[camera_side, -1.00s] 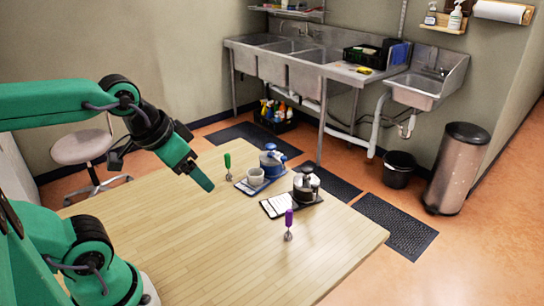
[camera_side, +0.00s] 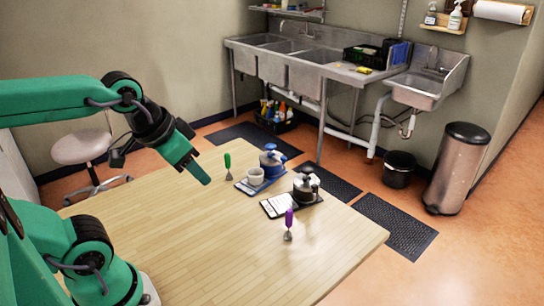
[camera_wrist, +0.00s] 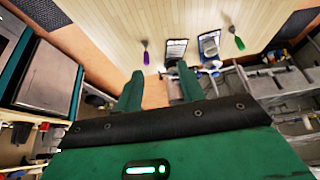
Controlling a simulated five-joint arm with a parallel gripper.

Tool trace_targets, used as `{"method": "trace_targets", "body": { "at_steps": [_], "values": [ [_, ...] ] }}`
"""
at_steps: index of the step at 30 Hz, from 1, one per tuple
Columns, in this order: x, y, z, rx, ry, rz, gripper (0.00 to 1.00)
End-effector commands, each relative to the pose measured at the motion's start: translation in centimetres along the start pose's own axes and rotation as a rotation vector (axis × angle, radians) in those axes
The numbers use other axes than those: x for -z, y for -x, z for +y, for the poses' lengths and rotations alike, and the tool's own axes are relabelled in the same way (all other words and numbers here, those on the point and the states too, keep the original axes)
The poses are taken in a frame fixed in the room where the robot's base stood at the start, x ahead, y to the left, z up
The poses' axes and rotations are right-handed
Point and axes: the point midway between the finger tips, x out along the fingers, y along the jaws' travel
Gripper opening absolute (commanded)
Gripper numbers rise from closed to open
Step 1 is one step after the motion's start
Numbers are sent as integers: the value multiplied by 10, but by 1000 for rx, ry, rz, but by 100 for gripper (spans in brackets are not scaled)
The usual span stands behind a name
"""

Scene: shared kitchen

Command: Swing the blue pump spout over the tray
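The blue pump (camera_side: 271,161), a squat blue-topped container, stands at the far side of the wooden table. Its spout (camera_side: 283,157) appears to point right; its exact direction is too small to tell. In front of the pump is a blue tray (camera_side: 250,189) with a white cup (camera_side: 256,177) and a pale card. The tray also shows in the wrist view (camera_wrist: 209,36), where the pump is partly hidden by my finger. My gripper (camera_side: 197,172) is in the air above the table, left of the tray and touching nothing. In the wrist view its fingers (camera_wrist: 158,84) are apart and empty.
A black-topped pump (camera_side: 306,185) with a dark tray (camera_side: 271,209) stands to the right. A green-handled tool (camera_side: 228,164) is left of the blue tray; a purple-handled one (camera_side: 289,222) is nearer. The table's (camera_side: 215,250) front is clear.

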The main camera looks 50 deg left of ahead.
Motion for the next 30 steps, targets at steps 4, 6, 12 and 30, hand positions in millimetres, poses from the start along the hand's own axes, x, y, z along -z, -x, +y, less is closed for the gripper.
{"method": "trace_targets", "body": {
  "at_steps": [4,6,12,30],
  "values": [
    [14,1,-2,3,-21,-21,39],
    [24,2,-4,5,-37,-34,39],
    [62,0,-10,8,-101,-81,39],
    [174,-47,-40,-14,-302,-237,39]
  ]
}}
